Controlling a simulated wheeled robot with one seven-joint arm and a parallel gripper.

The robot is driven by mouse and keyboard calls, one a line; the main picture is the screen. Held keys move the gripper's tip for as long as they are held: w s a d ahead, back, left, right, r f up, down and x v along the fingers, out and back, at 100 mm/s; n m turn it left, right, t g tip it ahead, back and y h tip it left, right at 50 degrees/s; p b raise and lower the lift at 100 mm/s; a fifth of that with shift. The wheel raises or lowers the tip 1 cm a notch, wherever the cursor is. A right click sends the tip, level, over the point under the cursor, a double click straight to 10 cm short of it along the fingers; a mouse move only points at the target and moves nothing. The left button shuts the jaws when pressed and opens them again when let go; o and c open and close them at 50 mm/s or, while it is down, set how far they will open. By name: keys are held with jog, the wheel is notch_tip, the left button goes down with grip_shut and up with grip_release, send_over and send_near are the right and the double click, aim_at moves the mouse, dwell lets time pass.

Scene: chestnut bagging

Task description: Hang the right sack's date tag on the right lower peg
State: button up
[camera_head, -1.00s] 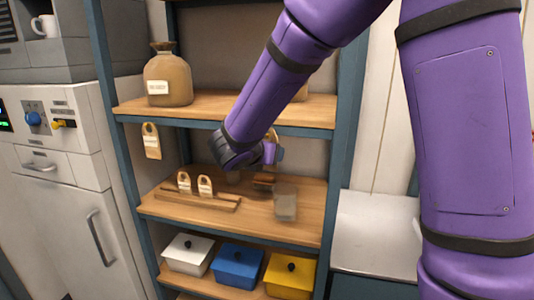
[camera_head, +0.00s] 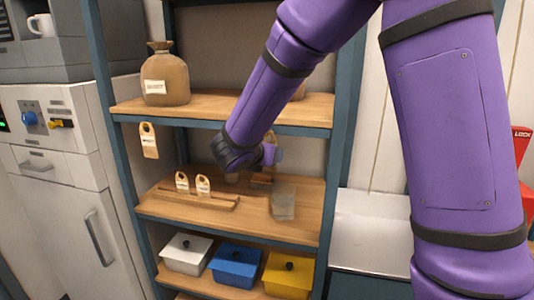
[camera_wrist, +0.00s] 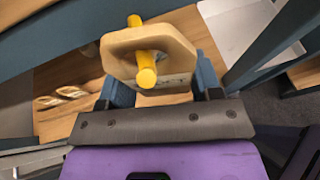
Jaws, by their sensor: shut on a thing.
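My gripper (camera_head: 270,154) is below the front edge of the upper shelf, right of centre. In the wrist view my gripper (camera_wrist: 163,87) is shut on a pale wooden tag (camera_wrist: 172,48). A yellow peg (camera_wrist: 147,72) shows in front of the tag, apparently at its hole; I cannot tell for sure that it passes through. Another yellow end (camera_wrist: 135,20) shows at the tag's far edge. In the head view only a sliver of the tag (camera_head: 269,137) shows. The right sack (camera_head: 300,92) is mostly hidden behind my arm.
The left sack (camera_head: 166,78) stands on the upper shelf (camera_head: 215,108), with a tag (camera_head: 148,141) hanging below. Two tags (camera_head: 182,182) stand in a wooden rack (camera_head: 190,200). A clear box (camera_head: 284,203) stands on the middle shelf. Lidded boxes (camera_head: 235,266) sit lower.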

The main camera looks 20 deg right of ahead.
dwell(0.4)
jog(key=o, duration=1.1)
jog(key=s+a, duration=0.7)
jog(key=s, duration=0.3)
jog(key=shift+s+a, duration=0.3)
jog(key=shift+a, duration=0.05)
dwell(0.8)
dwell(0.4)
